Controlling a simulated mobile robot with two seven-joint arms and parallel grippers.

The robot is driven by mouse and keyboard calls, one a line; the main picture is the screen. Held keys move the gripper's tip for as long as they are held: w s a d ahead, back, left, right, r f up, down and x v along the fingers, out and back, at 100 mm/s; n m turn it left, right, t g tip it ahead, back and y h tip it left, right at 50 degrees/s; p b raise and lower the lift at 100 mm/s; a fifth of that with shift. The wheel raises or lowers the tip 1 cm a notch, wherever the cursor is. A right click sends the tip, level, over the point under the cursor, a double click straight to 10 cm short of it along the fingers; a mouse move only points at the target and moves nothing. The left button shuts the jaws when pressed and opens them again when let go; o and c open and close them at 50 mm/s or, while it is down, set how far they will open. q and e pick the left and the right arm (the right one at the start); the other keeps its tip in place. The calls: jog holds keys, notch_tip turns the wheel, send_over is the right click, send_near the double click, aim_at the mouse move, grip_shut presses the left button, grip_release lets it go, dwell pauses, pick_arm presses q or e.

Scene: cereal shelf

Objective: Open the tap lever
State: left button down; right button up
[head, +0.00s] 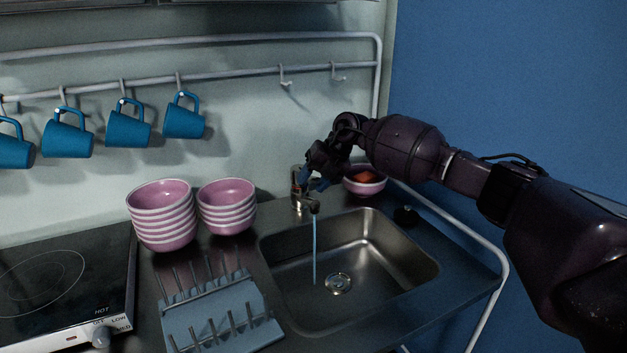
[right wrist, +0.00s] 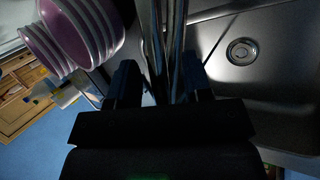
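The metal tap (head: 304,198) stands at the back edge of the sink, and a thin stream of water (head: 314,250) runs from its spout into the basin. My right gripper (head: 313,184) is at the top of the tap, by the lever, which it mostly hides in the head view. In the right wrist view, the two dark fingers (right wrist: 158,85) are apart, with tap metal (right wrist: 172,40) between them. I cannot tell whether either finger touches it. My left gripper is not in view.
The steel sink (head: 415,262) has a drain (head: 338,283). Pink bowl stacks (head: 162,215) and a blue dish rack (head: 225,315) stand left of it. A bowl with red contents (head: 364,181) is behind my right gripper. Blue mugs (head: 128,124) hang from the rail; a hob (head: 60,280) is far left.

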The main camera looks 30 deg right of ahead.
jog(key=p+v, duration=0.1)
jog(key=v, duration=1)
dwell(0.6)
